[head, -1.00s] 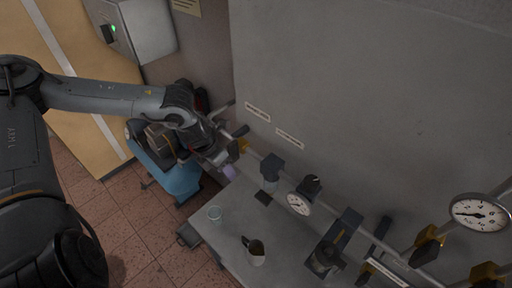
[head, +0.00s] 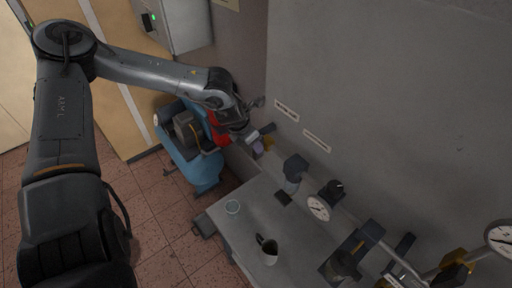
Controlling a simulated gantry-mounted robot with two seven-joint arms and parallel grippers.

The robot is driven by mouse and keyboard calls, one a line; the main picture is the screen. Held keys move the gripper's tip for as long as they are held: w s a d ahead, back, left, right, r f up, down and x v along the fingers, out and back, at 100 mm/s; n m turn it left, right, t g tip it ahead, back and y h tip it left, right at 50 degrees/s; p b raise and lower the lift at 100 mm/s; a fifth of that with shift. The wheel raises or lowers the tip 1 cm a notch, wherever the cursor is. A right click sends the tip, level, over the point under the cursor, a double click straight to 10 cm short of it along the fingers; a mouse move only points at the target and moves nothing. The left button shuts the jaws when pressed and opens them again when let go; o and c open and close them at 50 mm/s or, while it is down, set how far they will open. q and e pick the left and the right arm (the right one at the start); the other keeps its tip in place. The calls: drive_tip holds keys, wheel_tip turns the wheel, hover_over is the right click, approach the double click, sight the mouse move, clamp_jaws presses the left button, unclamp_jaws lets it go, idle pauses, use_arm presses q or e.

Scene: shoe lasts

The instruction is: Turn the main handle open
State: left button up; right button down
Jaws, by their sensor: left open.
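A pipe (head: 350,220) runs along the grey wall, with a small yellow valve body (head: 268,143) at its left end. A short dark lever (head: 267,129) sits by this valve; I take it for the main handle, but its label is too small to read. My left gripper (head: 253,137) is open at the pipe's left end, close beside the lever and valve. Its fingers are small and partly overlap the fittings, so I cannot tell whether they touch the lever. My right gripper is out of view.
A pressure gauge (head: 318,208) and a filter unit (head: 293,172) are on the pipe. A blue compressor (head: 198,165) stands left of the bench.

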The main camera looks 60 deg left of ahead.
use_arm(q)
drive_tip(key=shift+x, duration=1.95)
drive_tip(key=shift+c, duration=0.2)
clamp_jaws()
